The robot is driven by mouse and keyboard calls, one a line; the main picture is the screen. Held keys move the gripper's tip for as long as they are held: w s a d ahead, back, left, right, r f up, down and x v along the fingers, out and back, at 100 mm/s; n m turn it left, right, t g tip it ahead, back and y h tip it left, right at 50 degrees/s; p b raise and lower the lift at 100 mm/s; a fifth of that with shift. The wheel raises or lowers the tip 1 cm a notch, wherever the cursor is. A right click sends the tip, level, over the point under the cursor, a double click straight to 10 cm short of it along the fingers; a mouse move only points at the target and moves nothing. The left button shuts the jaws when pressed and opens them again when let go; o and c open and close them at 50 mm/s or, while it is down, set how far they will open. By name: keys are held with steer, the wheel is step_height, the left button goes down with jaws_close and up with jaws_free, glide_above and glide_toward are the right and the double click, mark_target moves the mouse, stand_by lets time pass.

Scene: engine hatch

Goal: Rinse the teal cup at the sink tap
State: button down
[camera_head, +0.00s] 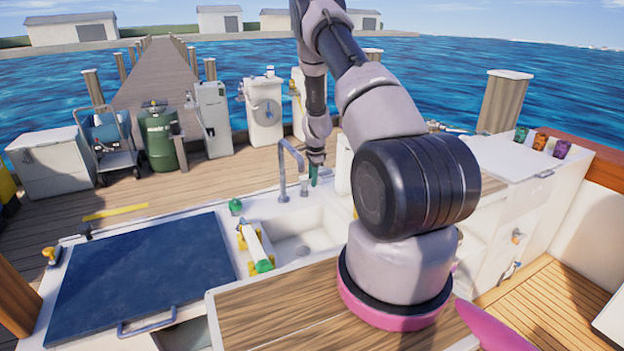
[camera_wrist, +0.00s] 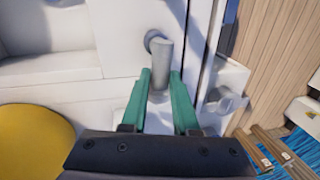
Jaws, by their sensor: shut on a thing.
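The grey gooseneck sink tap (camera_head: 283,172) stands at the back edge of the white sink (camera_head: 303,246). My gripper (camera_head: 314,176) is just right of the tap, pointing down. In the wrist view its two teal fingers (camera_wrist: 160,95) close on a short grey cylinder (camera_wrist: 161,68), which looks like the tap's handle. A teal-green cup (camera_head: 521,135) stands at the left end of a row on the far right ledge, away from my gripper. The visible part of the sink basin shows no cup; my arm hides its right side. I cannot make out running water.
An orange cup (camera_head: 540,141) and a purple cup (camera_head: 561,149) stand beside the teal one. A green-capped white bottle (camera_head: 256,248) lies left of the sink, near a small green item (camera_head: 235,206). A dark blue hatch lid (camera_head: 146,270) covers the left counter.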

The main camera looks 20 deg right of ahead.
steer(key=shift+s+m+h, duration=0.3)
steer(key=shift+m, duration=0.9)
steer(key=c, duration=0.7)
jaws_free()
step_height(320, 180, up, 10)
steer(key=shift+a+r, duration=0.1)
